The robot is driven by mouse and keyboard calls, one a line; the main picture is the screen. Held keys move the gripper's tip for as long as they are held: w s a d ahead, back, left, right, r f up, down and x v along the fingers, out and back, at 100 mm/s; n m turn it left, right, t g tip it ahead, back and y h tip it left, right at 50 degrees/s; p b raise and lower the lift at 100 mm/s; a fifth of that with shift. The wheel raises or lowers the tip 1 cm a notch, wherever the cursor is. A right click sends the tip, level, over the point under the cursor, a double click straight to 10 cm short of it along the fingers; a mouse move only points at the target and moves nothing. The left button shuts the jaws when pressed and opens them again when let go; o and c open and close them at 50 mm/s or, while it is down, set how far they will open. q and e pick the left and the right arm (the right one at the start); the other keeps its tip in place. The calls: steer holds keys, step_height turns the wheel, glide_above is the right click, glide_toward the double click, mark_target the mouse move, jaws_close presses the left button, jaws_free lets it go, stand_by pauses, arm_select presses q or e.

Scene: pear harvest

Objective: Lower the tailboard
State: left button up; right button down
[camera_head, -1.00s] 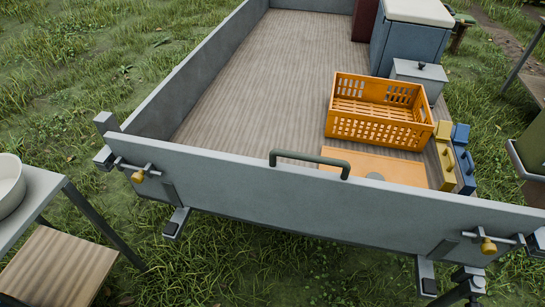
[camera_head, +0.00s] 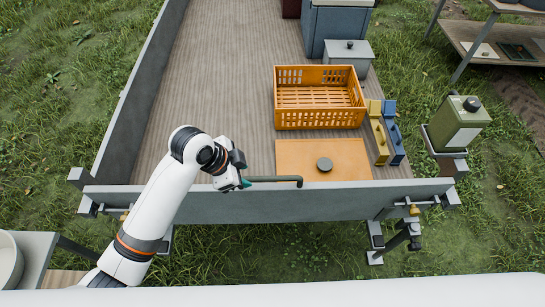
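The tailboard (camera_head: 330,204) is a grey panel standing upright across the near end of the trailer. Its dark green handle (camera_head: 285,180) is on the top edge. A latch with a brass knob (camera_head: 413,210) shows at its right end. My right gripper is out of view.
On the trailer bed (camera_head: 220,80) are an orange crate (camera_head: 320,120), an orange board (camera_head: 300,160) with a dark disc, and yellow and blue holders (camera_head: 390,140). A green canister (camera_head: 458,125) stands at the right. Grass (camera_head: 320,250) lies below the tailboard.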

mark_target(268, 178)
arm_select(q)
step_height(268, 178, up, 4)
steer(key=w+d+m, duration=0.1)
steer(key=d+m, duration=0.1)
steer(key=m, duration=0.1)
steer(key=shift+g, duration=0.3)
steer(key=p+x, duration=0.1)
steer(key=x, duration=0.4)
steer(key=p+x, duration=0.2)
steer(key=x, duration=0.3)
steer(key=shift+a+f, duration=0.15)
steer(key=shift+f, duration=0.15)
steer(key=shift+w+f+p, duration=0.15)
steer(key=shift+f+p, duration=0.15)
steer(key=shift+f, duration=0.3)
steer(key=shift+c, duration=0.4)
jaws_close()
